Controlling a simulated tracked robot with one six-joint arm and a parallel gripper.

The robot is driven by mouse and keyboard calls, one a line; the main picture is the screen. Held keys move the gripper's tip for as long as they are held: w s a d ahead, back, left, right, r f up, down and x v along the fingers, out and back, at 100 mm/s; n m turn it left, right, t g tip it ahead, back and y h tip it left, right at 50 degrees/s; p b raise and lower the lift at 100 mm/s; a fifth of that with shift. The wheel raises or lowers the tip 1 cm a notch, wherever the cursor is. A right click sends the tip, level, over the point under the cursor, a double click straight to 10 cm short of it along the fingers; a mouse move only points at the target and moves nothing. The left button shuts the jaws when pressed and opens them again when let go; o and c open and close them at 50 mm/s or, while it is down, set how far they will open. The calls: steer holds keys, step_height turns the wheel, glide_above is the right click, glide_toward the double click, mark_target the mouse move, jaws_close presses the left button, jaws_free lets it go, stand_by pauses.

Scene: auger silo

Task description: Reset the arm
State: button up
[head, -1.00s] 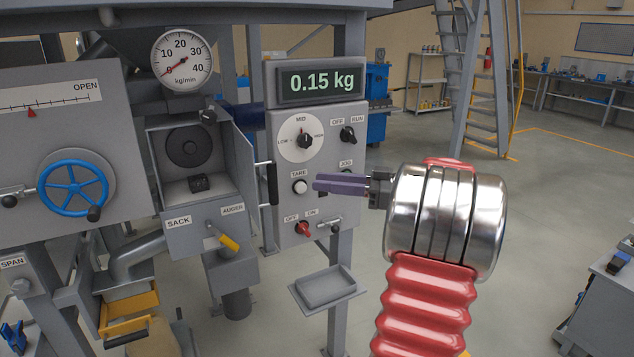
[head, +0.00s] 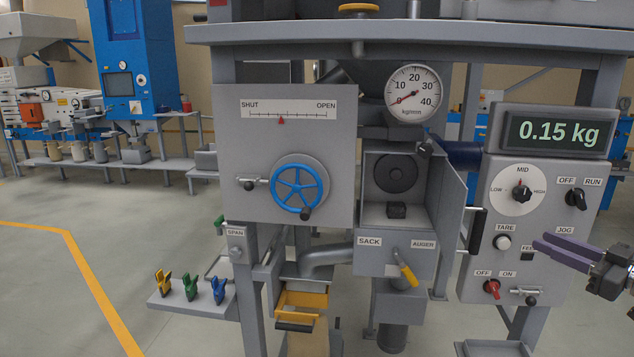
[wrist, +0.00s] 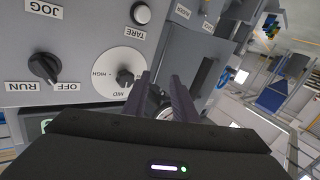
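My gripper (head: 539,241) is at the right edge of the head view, in front of the control panel (head: 478,262). Its purple fingers point left, with tips just right of the TARE button (head: 503,242) in the picture. In the wrist view the two fingers (wrist: 162,80) stand apart with a visible gap, and nothing is held between them. The wrist view also shows the TARE button (wrist: 140,13) and the MID dial (wrist: 124,76). Most of my arm is outside the head view.
The display (head: 556,131) reads 0.15 kg. A blue handwheel (head: 299,184), an open-doored box (head: 450,195) and a yellow-handled lever (head: 406,272) are on the machine. Colored clamps (head: 190,286) sit on a low shelf (head: 168,302) at left. Floor is clear at far left.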

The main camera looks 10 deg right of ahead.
steer(key=s+d+f+m+g+h, duration=0.1)
steer(key=d+f+m+g+h, duration=0.1)
steer(key=d+m+h, duration=0.35)
steer(key=s+d+f+m+g+h, duration=0.1)
steer(key=d+f+m+g+h, duration=0.1)
steer(key=d+h, duration=0.55)
steer(key=s+a+f+m+g+y, duration=0.1)
steer(key=s+a+f+g, duration=0.2)
steer(key=a, duration=0.8)
steer(key=s+a+f+m+g+y, duration=0.1)
steer(key=s+a+f+g+y, duration=0.15)
steer(key=a, duration=0.95)
steer(key=s+a+f+m+g, duration=0.15)
steer(key=a+f+g, duration=0.25)
steer(key=a, duration=0.7)
steer(key=s+a+r+n+t+y, duration=0.1)
steer(key=s+a+n+y, duration=0.1)
steer(key=a, duration=1.1)
steer(key=s+a+r+n+t+y, duration=0.1)
steer(key=s+a+n+y, duration=0.2)
steer(key=a, duration=1)
steer(key=shift+s+n, duration=0.5)
steer(key=shift+a, duration=0.1)
